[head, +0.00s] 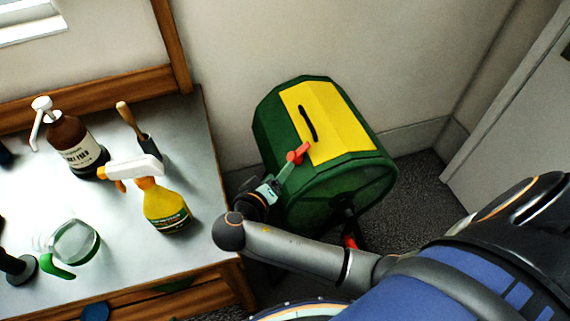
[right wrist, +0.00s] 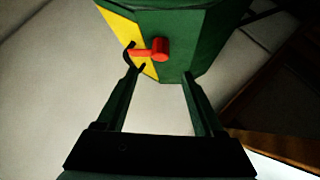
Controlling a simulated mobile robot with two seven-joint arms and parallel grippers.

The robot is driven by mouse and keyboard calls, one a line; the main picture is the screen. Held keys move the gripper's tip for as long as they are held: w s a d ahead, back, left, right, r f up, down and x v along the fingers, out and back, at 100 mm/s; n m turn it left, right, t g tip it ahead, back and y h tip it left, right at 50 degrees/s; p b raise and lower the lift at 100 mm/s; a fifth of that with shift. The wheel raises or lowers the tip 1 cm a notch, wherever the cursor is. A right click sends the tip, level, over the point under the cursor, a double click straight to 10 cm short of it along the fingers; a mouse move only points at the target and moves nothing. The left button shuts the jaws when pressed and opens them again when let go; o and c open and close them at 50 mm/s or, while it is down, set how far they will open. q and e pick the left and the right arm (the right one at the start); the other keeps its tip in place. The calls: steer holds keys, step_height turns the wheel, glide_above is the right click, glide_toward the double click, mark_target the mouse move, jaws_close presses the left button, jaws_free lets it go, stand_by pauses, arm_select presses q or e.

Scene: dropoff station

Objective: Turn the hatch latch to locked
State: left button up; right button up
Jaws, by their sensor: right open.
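A green drum (head: 335,185) with a yellow hatch (head: 345,125) and a black handle (head: 308,124) stands on the floor beside the table. The red latch (head: 298,153) is at the hatch's lower left edge. In the right wrist view, the red latch (right wrist: 150,51) has a round knob on the green body, and its arm points left over the yellow hatch. My right gripper (head: 281,174) is close to the latch. In the right wrist view, my right gripper (right wrist: 160,74) is open, its fingers apart and the latch just beyond their tips. My left gripper is not in view.
A grey-topped table (head: 100,245) is left of the drum. It carries a yellow spray bottle (head: 167,208), a brown pump bottle (head: 72,145), a brush in a dark holder (head: 146,148) and a glass jug (head: 75,243). A wall is behind the drum.

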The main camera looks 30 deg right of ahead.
steer(key=shift+v, duration=1.55)
steer(key=shift+s, duration=0.1)
